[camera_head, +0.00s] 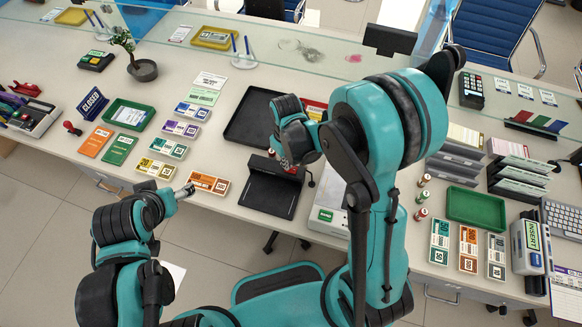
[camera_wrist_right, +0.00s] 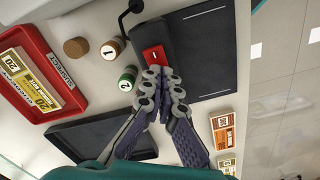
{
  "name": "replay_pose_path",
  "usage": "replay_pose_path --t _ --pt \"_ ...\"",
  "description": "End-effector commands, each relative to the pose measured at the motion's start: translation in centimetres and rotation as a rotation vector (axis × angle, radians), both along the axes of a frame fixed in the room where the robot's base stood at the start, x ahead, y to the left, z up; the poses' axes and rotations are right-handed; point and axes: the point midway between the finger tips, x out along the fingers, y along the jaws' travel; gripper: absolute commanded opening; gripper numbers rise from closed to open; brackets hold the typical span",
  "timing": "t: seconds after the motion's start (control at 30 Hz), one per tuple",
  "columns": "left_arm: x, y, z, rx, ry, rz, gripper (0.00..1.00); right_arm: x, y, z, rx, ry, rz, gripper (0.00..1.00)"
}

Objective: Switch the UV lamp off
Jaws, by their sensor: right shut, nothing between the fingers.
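The UV lamp (camera_head: 268,193) is a black device on the counter, with a raised bar along its far side and a flat dark plate in front. Its red rocker switch (camera_wrist_right: 154,55) sits at one end of the bar in the right wrist view. My right gripper (camera_wrist_right: 161,76) is shut and empty, its fingertips right at the near edge of the switch; I cannot tell whether they touch. In the head view my right gripper (camera_head: 287,163) is over the lamp's far edge, partly hidden by my arm. My left gripper (camera_head: 188,190) is near the counter's front edge, left of the lamp.
A black tray (camera_head: 240,131) lies behind the lamp. Banknote bundles (camera_head: 208,183) lie to its left. In the right wrist view, several small round items, including a green one (camera_wrist_right: 128,78), and a red tray (camera_wrist_right: 72,101) stand close to the lamp. A dark bent stalk (camera_wrist_right: 124,22) rises beside it.

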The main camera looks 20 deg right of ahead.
Motion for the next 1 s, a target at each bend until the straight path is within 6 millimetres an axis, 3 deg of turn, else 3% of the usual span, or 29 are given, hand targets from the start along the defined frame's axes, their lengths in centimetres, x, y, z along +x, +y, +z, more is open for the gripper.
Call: replay_pose_path --t 0.7,1.0 --pt "0.0 0.0 4.5 0.0 0.0 0.0 0.72 0.0 0.0 6.3 0.0 0.0 0.0 0.0" --pt "0.0 0.0 4.6 0.0 0.0 0.0 0.72 0.0 0.0 6.4 0.0 0.0 0.0 0.0"
